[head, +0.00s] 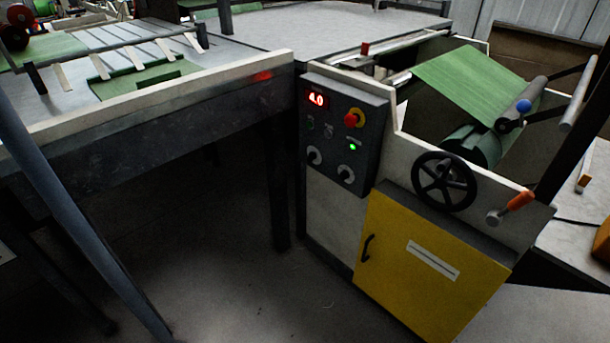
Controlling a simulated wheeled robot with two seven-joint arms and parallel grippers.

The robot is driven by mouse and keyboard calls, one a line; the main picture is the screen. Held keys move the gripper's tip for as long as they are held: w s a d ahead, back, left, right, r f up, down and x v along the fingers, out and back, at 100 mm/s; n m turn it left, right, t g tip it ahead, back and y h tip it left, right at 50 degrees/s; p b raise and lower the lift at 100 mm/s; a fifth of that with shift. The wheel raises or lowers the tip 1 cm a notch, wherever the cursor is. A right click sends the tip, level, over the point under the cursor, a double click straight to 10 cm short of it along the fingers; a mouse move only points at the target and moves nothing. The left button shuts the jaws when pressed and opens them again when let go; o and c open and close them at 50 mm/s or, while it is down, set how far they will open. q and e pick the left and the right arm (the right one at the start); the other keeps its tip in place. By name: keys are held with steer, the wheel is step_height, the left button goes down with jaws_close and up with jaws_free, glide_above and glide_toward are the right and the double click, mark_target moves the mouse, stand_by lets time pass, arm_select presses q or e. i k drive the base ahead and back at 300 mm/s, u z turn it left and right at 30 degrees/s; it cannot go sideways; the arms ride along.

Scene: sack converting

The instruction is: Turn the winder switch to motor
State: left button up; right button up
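A dark control panel (338,107) is on the front of the machine, near the middle of the head view. Low on it are two rotary switches with pale knobs, a left one (314,156) and a right one (346,174). Their labels are too small to read, so I cannot tell which is the winder switch or where it points. Neither of my grippers is in view.
A yellow cabinet door (425,270), black handwheel (444,182) and orange-handled lever (517,201) are right of the panel. Green web (470,80) runs over rollers above. A long table (150,110) extends left. Floor (230,260) in front of the panel looks clear.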

mark_target(311, 155)
steer(key=u, duration=0.7)
steer(key=i, duration=0.5)
steer(key=u, duration=0.2)
